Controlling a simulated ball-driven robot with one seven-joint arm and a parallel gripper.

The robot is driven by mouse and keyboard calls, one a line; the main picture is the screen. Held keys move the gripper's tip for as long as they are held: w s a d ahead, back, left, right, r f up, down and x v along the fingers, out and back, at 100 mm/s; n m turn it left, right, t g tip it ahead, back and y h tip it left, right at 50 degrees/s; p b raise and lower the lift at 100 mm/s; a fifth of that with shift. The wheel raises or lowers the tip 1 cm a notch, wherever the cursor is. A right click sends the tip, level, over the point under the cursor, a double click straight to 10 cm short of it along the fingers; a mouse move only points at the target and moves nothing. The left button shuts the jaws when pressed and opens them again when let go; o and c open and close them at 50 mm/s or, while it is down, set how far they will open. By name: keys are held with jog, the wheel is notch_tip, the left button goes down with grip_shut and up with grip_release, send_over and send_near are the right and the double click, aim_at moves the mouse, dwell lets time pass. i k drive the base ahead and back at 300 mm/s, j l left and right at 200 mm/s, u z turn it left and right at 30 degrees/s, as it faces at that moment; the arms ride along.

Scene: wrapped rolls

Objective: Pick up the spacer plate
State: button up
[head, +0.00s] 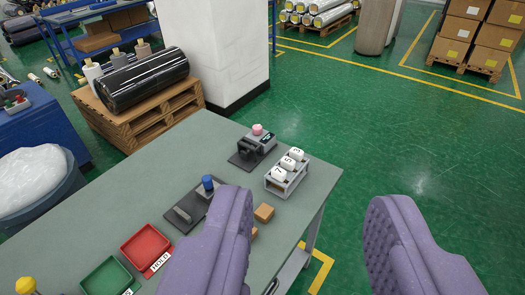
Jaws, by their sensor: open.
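My gripper (309,206) is open and empty, with its two purple padded fingers wide apart. The left finger reaches over the grey-green table (130,190); the right finger is over the green floor beyond the table's right edge. I cannot clearly pick out a spacer plate. A dark flat fixture (188,212) with a raised bar and a blue knob (208,183) lies left of the left finger. A small brown block (264,213) sits just right of that finger. Another brown piece (254,233) is partly hidden behind it. The finger hides part of the tabletop.
A grey rack (289,180) of white numbered rolls and a black device (252,152) with a pink top stand at the far table end. A red tray (146,246) marked HOLD and a green tray (107,279) lie at left. A pallet (140,115) holds a black roll.

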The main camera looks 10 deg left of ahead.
aim_at(296, 153)
jog(key=i+l+u, duration=0.1)
jog(key=i+l, duration=0.15)
jog(key=i+l+u, duration=0.15)
jog(key=i+l, duration=0.15)
jog(key=i, duration=0.15)
jog(key=i+l+u, duration=0.1)
jog(key=i+l, duration=0.2)
jog(key=i+l+u, duration=0.15)
jog(key=i+l, duration=0.15)
jog(key=i+l+u, duration=0.1)
jog(key=i+l, duration=0.2)
jog(key=l, duration=0.15)
jog(key=i+l+u, duration=0.1)
jog(key=i+l, duration=0.15)
jog(key=l, duration=0.15)
jog(key=i+l+u, duration=0.15)
jog(key=i+l, duration=0.15)
jog(key=l, duration=0.15)
jog(key=i+l+u, duration=0.1)
jog(key=l, duration=0.35)
jog(key=i, duration=0.1)
